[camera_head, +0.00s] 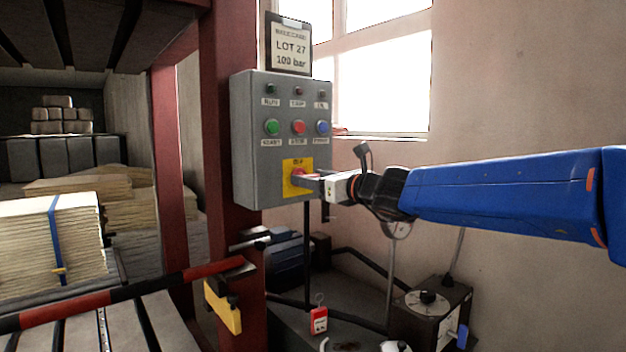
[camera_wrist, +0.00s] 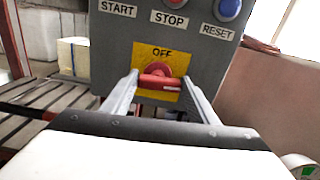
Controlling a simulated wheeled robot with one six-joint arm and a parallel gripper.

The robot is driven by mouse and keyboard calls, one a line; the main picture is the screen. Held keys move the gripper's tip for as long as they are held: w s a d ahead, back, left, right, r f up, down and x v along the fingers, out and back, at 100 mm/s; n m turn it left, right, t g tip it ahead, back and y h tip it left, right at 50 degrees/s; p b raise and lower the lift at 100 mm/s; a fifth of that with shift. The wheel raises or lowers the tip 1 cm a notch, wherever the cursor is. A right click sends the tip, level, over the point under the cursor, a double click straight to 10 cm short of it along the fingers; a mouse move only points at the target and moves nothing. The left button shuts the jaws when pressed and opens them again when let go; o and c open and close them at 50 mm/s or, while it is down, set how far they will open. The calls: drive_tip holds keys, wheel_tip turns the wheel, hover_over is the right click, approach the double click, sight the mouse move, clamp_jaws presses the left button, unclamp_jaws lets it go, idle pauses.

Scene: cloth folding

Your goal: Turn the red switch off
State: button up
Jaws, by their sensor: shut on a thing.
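The red switch (camera_wrist: 158,79) is a rotary knob on a yellow plate (camera_wrist: 176,57) marked OFF, low on the front of a grey control box (camera_head: 242,128). My gripper (camera_wrist: 160,84) is shut on the red switch, with one finger on each side of it. In the wrist view the switch's handle lies about level between the fingers. In the head view my gripper reaches the switch (camera_head: 298,171) from the right and partly covers it and the plate.
Green (camera_head: 272,127), red (camera_head: 299,127) and blue (camera_head: 322,128) buttons sit above the switch. A LOT 27 sign (camera_head: 290,47) stands on the box. A red post (camera_head: 222,120) is just left. A red padlock tag (camera_head: 319,320) hangs below. A red-and-black bar (camera_head: 130,292) crosses lower left.

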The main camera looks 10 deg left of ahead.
drive_tip(key=shift+s+a+n, duration=0.1)
drive_tip(key=shift+n, duration=2.8)
drive_tip(key=shift+s+a+n, duration=0.1)
drive_tip(key=shift+s+n, duration=0.05)
drive_tip(key=shift+n, duration=2.75)
drive_tip(key=shift+s+a+n, duration=0.1)
drive_tip(key=shift+n, duration=2.8)
drive_tip(key=shift+f, duration=0.1)
drive_tip(key=o, duration=1)
drive_tip(key=shift+o, duration=0.2)
drive_tip(key=shift+d, duration=0.1)
drive_tip(key=v, duration=1.7)
drive_tip(key=shift+s, duration=0.15)
